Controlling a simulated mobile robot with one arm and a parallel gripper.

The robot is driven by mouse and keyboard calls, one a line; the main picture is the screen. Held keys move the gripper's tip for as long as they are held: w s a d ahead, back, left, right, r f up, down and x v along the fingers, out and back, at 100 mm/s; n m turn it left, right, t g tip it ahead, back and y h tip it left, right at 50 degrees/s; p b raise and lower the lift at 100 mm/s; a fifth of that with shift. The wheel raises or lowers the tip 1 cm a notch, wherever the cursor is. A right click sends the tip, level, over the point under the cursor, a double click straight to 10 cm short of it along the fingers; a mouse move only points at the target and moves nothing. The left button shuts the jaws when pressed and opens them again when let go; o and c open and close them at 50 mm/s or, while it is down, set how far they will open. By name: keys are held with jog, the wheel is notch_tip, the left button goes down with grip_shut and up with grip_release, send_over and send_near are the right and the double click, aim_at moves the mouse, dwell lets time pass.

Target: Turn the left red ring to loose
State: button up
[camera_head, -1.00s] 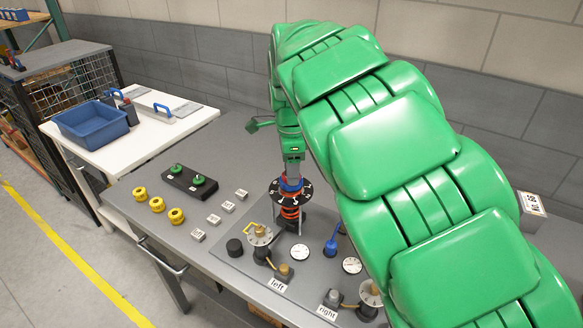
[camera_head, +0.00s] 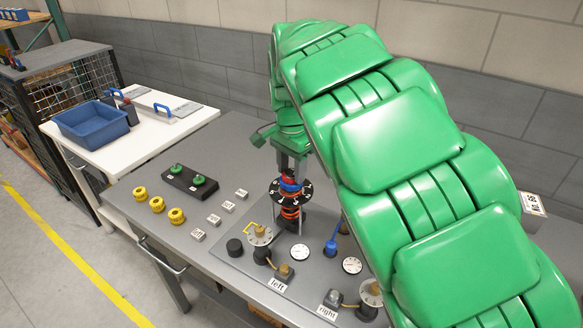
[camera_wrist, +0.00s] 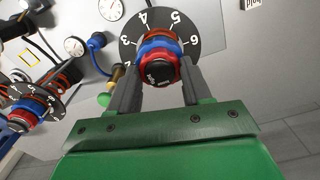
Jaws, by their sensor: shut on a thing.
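The left red ring (camera_wrist: 158,57) is between my gripper's two fingers (camera_wrist: 157,82) in the wrist view, with a black cap on its near end. My gripper is shut on it, one finger at each side. A blue ring (camera_wrist: 146,48) sits behind it, against a black numbered dial plate (camera_wrist: 190,35). In the head view my gripper (camera_head: 291,174) reaches down onto the top of this unit, beside its blue ring (camera_head: 291,187). Its dial plate (camera_head: 276,193) has red coils below. The fingertips are partly hidden there.
Another dial unit (camera_wrist: 40,92) with red and blue rings shows at left in the wrist view; my arm hides it in the head view. Gauges (camera_head: 300,252), a blue fitting (camera_head: 331,246) and a left label (camera_head: 278,285) stand near. Yellow knobs (camera_head: 157,204) lie farther left.

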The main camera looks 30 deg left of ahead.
jog(key=n, duration=0.4)
jog(key=shift+n, duration=0.3)
jog(key=n, duration=0.4)
dwell(0.3)
jog(key=o, duration=1.1)
jog(key=shift+c, duration=0.2)
jog(key=shift+r, duration=0.15)
jog(key=shift+r, duration=3.75)
